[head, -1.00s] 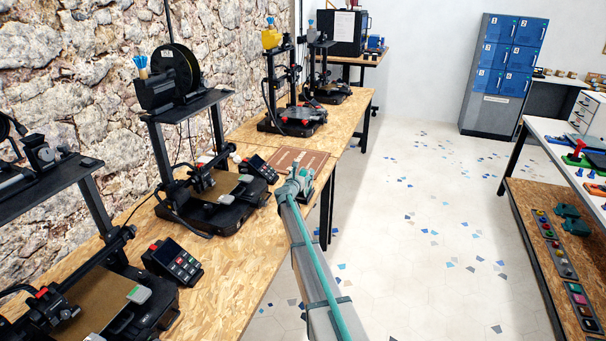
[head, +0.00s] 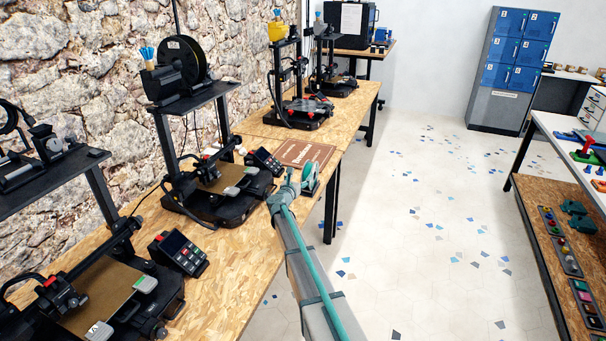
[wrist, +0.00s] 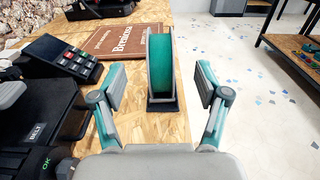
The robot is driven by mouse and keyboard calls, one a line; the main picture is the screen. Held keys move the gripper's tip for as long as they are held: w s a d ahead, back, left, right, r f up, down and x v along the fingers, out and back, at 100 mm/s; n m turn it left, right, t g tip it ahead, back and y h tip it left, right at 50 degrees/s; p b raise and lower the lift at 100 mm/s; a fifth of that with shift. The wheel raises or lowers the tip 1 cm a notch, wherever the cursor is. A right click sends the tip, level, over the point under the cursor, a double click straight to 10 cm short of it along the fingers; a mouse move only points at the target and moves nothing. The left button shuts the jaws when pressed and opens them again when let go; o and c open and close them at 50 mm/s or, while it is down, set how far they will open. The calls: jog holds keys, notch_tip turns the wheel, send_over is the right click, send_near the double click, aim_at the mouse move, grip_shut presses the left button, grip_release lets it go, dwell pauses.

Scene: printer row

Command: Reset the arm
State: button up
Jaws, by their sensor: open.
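My arm reaches forward along the table edge in the head view, with my gripper (head: 287,192) at its far end. In the wrist view my gripper (wrist: 160,84) has its two fingers spread wide, with nothing held. A teal roll in a grey upright stand (wrist: 161,68) stands on the wooden table just beyond and between the fingers, apart from them. The same teal roll shows in the head view (head: 310,177), right of the gripper near the table edge.
A brown board (head: 305,153) with white lettering lies behind the roll. A black 3D printer (head: 222,195) with a keypad (head: 263,161) stands close on the left. More printers line the wooden table (head: 235,262). The pale floor (head: 420,230) to the right is open.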

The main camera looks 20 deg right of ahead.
jog(key=shift+s+a, duration=0.2)
jog(key=shift+r, duration=0.1)
